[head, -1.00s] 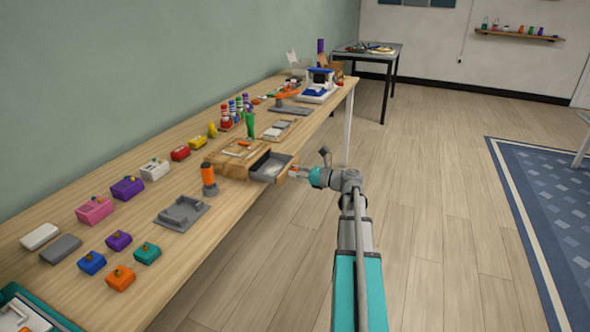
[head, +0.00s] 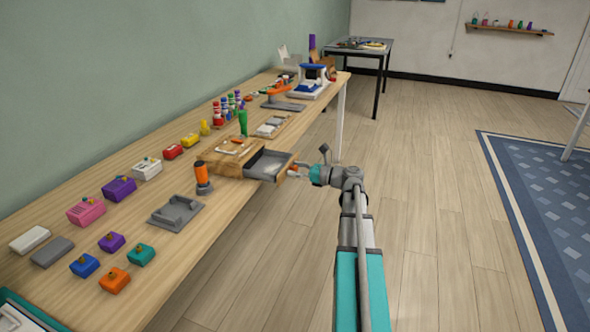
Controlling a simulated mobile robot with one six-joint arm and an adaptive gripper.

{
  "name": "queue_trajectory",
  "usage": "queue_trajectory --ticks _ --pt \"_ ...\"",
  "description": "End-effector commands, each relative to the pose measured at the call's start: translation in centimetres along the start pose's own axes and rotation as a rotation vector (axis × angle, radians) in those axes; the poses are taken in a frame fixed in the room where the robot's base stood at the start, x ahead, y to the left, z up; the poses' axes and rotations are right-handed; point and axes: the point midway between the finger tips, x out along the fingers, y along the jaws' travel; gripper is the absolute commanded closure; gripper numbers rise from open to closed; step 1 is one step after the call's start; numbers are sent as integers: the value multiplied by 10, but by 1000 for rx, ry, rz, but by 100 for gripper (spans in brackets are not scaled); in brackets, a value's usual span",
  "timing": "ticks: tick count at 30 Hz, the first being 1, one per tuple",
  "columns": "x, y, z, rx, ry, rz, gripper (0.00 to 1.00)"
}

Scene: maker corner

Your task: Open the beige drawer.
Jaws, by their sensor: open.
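The beige drawer (head: 287,170) is pulled out of a low wooden box (head: 232,165) on the long workbench. Its grey inside (head: 268,165) shows and looks empty. The drawer points right, past the bench's edge. My gripper (head: 296,170) is at the drawer's front, on the outer side, with its jaws open. The fingertips are small here, and I cannot tell whether they touch the drawer or its handle.
The workbench (head: 100,255) holds several coloured blocks, an orange-topped tool (head: 202,178) and a grey holder (head: 176,212) nearer me. A green bottle (head: 243,122) stands behind the box. The floor (head: 430,190) to the right is clear up to a blue rug (head: 540,200).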

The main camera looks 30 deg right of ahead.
Motion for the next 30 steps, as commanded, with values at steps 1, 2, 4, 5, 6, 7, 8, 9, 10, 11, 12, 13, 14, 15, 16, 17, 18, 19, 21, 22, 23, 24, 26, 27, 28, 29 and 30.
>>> queue_trajectory --ticks 1,2,4,5,6,7,8,9,10,11,12,13,14,15,16,17,18,19,21,22,23,24,26,27,28,29,30 --pt "0 0 0 0 0 1 29" --pt "0 0 0 0 0 1 29" --pt "0 1 0 0 0 1 29" --pt "0 1 0 0 0 1 29" --pt "0 1 0 0 0 1 29" --pt "-1 1 0 0 0 1 29" --pt "-2 1 0 0 0 1 29" --pt "-3 1 0 0 0 1 29" --pt "-4 1 0 0 0 1 29" --pt "-6 1 0 0 0 1 29" --pt "-8 1 0 0 0 1 29" --pt "-10 1 0 0 0 1 29" --pt "-13 1 0 0 0 1 29" --pt "-16 1 0 0 0 0 29" --pt "-19 1 0 0 0 0 29" --pt "-22 1 0 0 0 0 29" --pt "-27 1 0 0 0 -1 29" --pt "-31 1 0 0 0 0 29" --pt "-40 1 0 0 0 0 29" --pt "-44 1 0 0 0 0 29" --pt "-49 1 0 0 0 0 29" --pt "-55 1 0 0 0 0 29" --pt "-64 1 0 0 0 0 29" --pt "-70 0 0 0 0 0 29" --pt "-75 0 0 0 0 0 29" --pt "-79 0 0 0 0 0 29" --pt "-84 0 0 0 0 0 29"
